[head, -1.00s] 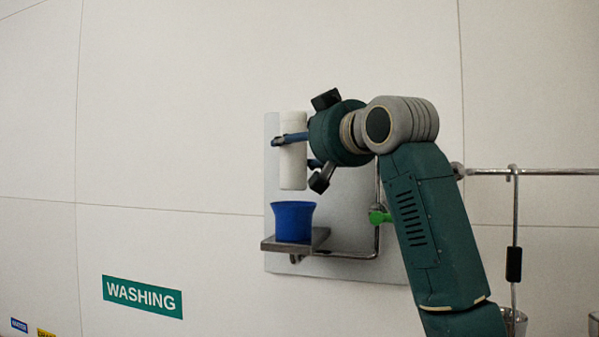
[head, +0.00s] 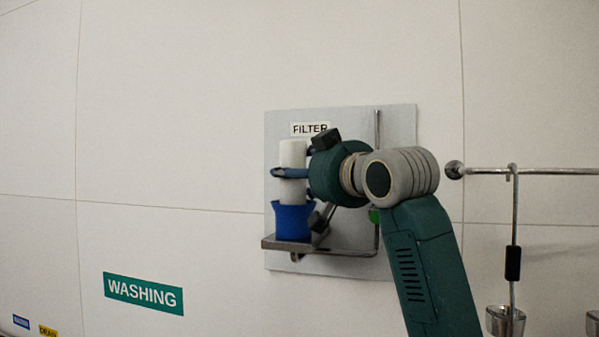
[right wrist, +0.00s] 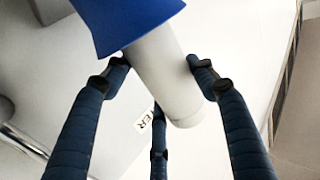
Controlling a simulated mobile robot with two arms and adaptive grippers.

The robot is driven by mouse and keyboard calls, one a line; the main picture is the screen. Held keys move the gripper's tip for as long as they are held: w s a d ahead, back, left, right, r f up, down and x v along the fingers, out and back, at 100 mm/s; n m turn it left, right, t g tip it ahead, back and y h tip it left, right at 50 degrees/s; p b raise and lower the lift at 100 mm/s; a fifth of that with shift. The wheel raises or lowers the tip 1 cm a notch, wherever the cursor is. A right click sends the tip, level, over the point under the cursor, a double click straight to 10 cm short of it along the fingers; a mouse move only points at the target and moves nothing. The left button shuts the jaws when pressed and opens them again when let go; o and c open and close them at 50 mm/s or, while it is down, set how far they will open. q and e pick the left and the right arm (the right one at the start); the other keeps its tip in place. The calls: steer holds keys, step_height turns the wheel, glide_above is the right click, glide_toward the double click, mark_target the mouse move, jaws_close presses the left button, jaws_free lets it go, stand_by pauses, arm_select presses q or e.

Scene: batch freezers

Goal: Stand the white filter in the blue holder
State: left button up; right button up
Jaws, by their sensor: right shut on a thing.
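The white filter (head: 292,155) is an upright white cylinder in the head view. Its lower end is down inside the flared rim of the blue holder (head: 292,221). The holder stands on a small metal shelf. My right gripper (head: 290,172) comes in from the right and is shut on the filter above the holder's rim. In the right wrist view the filter (right wrist: 165,75) lies between the blue fingers, and the blue holder (right wrist: 125,18) covers its far end. How deep the filter sits is hidden by the holder wall. My left gripper is not in view.
The metal shelf (head: 272,243) is fixed to a grey wall panel (head: 395,125) with a FILTER label (head: 310,129). A rail (head: 530,171) with a hanging ladle-like tool (head: 513,262) is at the right.

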steer(key=shift+f, duration=0.2)
steer(key=o, duration=1.3)
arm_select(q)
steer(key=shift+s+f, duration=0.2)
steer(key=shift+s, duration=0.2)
arm_select(e)
steer(key=shift+o, duration=0.6)
steer(key=shift+f, duration=0.1)
steer(key=shift+r+p, duration=0.3)
steer(key=shift+r, duration=0.25)
steer(key=shift+s+d+b, duration=0.1)
steer(key=shift+s+b, duration=0.05)
steer(key=shift+b, duration=0.15)
arm_select(q)
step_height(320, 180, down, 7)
steer(key=b, duration=0.7)
arm_select(e)
steer(key=v, duration=1.1)
steer(key=shift+s, duration=0.35)
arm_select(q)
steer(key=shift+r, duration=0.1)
arm_select(e)
steer(key=shift+d+r, duration=0.1)
steer(key=shift+r, duration=0.05)
